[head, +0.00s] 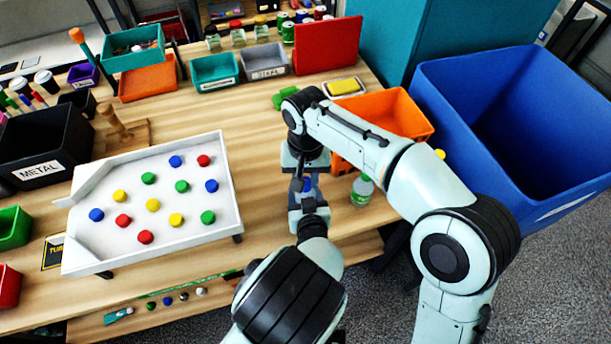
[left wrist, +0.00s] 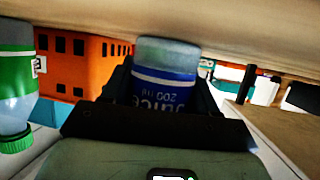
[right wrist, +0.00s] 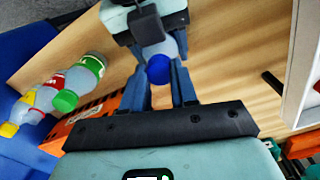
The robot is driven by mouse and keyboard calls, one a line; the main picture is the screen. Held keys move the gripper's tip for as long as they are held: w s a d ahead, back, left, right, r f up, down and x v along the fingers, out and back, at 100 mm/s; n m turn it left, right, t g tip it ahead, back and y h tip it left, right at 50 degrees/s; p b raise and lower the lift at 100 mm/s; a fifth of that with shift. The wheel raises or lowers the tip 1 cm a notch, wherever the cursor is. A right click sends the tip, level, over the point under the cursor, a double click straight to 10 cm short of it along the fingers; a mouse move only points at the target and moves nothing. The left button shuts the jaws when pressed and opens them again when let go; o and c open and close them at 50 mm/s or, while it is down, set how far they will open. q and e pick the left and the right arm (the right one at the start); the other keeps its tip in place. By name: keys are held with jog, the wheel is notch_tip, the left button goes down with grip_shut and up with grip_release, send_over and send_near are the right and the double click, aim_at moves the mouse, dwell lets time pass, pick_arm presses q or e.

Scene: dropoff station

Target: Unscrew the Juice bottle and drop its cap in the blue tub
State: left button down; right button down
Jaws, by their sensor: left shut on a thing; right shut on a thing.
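The Juice bottle (left wrist: 166,88), clear with a blue label, is gripped by my left gripper (left wrist: 163,98) in the left wrist view. In the head view only a small blue part of it (head: 307,185) shows between the grippers. Its blue cap (right wrist: 159,69) is between the fingers of my right gripper (right wrist: 160,82) in the right wrist view. The head view shows my right gripper (head: 304,172) just above my left gripper (head: 308,204). Whether the cap is loose on the neck cannot be told. The large blue tub (head: 455,130) stands at the right.
A green-labelled bottle (head: 361,191) stands close to the right of the grippers, before an orange crate (head: 427,131). A yellow-capped bottle (right wrist: 27,110) lies beyond it. A white tray (head: 85,235) with coloured discs occupies the left.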

jog(key=n, duration=1.3)
jog(key=shift+n, duration=0.4)
jog(key=n, duration=0.6)
jog(key=shift+n, duration=0.4)
jog(key=n, duration=0.5)
jog(key=shift+r, duration=0.1)
jog(key=shift+r, duration=0.15)
jog(key=shift+r, duration=0.95)
